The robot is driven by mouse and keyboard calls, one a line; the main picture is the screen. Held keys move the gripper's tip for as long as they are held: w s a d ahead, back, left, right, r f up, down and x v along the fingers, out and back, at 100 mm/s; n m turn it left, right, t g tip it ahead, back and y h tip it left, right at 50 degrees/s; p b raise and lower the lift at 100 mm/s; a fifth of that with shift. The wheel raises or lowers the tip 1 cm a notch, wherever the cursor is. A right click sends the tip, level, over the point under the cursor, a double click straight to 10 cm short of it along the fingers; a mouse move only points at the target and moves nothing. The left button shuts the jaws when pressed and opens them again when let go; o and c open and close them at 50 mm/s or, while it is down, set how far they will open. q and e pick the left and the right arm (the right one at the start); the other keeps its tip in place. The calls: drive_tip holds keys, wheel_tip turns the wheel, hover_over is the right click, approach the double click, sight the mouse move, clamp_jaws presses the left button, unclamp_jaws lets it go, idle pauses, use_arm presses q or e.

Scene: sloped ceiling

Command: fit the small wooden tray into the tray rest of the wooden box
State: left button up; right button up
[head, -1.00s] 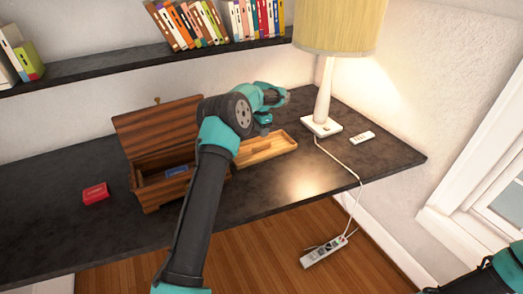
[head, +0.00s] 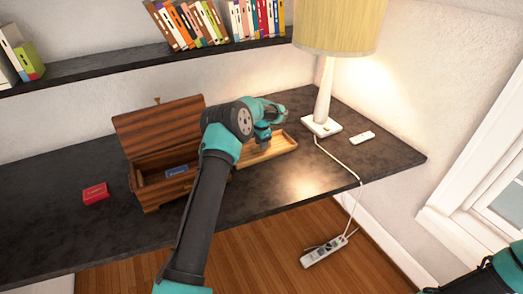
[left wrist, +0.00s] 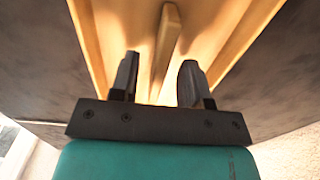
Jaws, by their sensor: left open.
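The small light wooden tray (head: 283,147) lies on the dark desk, right of the wooden box. The dark brown wooden box (head: 150,192) stands with its lid raised, and a blue packet (head: 177,172) is inside it. My left gripper (head: 263,146) is over the tray, pointing down, open. In the left wrist view my left gripper (left wrist: 160,66) has its two fingers apart, above the tray (left wrist: 88,40), with the tray's raised middle bar (left wrist: 168,32) between and beyond them. My forearm hides part of the box's right side and the tray's near left end. My right gripper is out of view.
A red packet (head: 95,193) lies left of the box. A lamp (head: 323,95) stands behind and right of the tray, its cord (head: 350,172) running over the desk edge to a power strip (head: 323,251). A white remote (head: 362,138) lies further right. The desk front is clear.

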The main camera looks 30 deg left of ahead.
use_arm(q)
drive_tip(key=shift+f, duration=0.45)
clamp_jaws()
idle(0.3)
